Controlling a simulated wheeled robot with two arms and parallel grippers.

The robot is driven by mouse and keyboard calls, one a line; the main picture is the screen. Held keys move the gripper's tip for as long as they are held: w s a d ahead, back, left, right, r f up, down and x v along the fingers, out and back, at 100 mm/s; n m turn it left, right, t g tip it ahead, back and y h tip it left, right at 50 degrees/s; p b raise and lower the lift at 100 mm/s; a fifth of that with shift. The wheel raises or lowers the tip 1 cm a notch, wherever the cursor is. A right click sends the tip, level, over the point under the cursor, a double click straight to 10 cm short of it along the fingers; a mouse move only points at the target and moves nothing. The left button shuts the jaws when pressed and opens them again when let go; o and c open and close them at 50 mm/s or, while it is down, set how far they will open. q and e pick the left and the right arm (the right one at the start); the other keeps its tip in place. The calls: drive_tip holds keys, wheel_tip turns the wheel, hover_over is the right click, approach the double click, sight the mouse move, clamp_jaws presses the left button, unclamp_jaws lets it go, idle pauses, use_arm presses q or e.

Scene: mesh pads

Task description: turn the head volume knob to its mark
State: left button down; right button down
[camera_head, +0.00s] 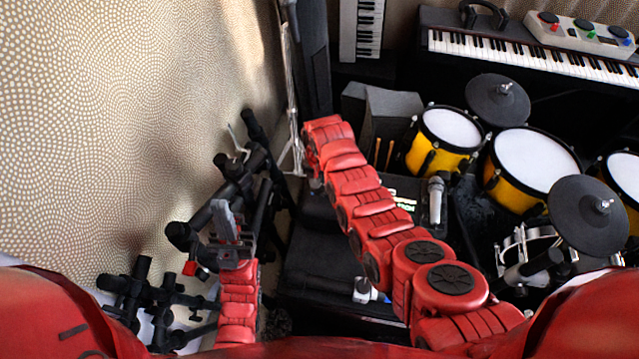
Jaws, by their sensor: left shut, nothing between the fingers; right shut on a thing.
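My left gripper (226,218) is grey and points up at lower left, among black stand parts. Its fingers are together with nothing between them. My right arm reaches from lower right across the middle to upper left, where it bends down. Its gripper is hidden behind the arm, so what it holds does not show. A pale control box (580,32) with several dark round knobs and small coloured parts sits on the keyboard at top right. Its labels and marks are too small to read, so I cannot tell which knob is the head volume knob.
Yellow drums with white heads (533,160) and black cymbal pads (588,215) fill the right. Black clamp-like stands (125,290) crowd the lower left beside the patterned wall (110,120). A microphone (435,200) lies near the middle. A keyboard (480,48) lies at the back.

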drive_tip(key=c, duration=0.5)
unclamp_jaws()
drive_tip(key=shift+r, duration=0.15)
wheel_tip(320, 180, up, 17)
drive_tip(key=p, duration=0.6)
drive_tip(key=shift+r, duration=0.15)
